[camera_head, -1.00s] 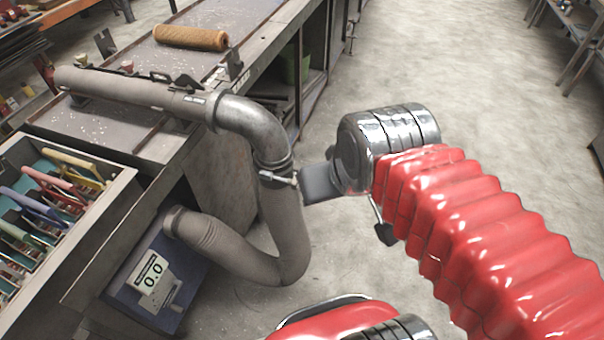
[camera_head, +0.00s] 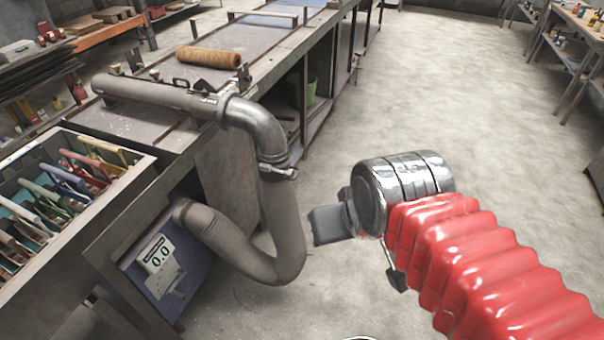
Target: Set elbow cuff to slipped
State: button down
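A grey metal elbow (camera_head: 258,125) bends down from a horizontal tube on the bench. The elbow cuff (camera_head: 275,172), a band with a small bright fitting on its right side, sits where the elbow's lower end meets the grey hose (camera_head: 282,225). The hose looks joined to the elbow there, with no gap that I can see. My gripper (camera_head: 362,252) is right of the cuff and hose, apart from both. Its two dark finger parts show spread apart and empty. My chrome wrist hides part of the gripper.
The hose curves down to a blue box (camera_head: 155,280) whose display reads 0.0. A drawer of colourful-handled tools (camera_head: 140,165) is at left. A brown roll (camera_head: 208,56) lies on the bench (camera_head: 262,52). Open floor (camera_head: 430,90) lies to the right.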

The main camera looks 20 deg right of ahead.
aim_at(283, 164)
jog(key=u, duration=0.45)
jog(key=i, duration=1.15)
jog(key=u, duration=0.1)
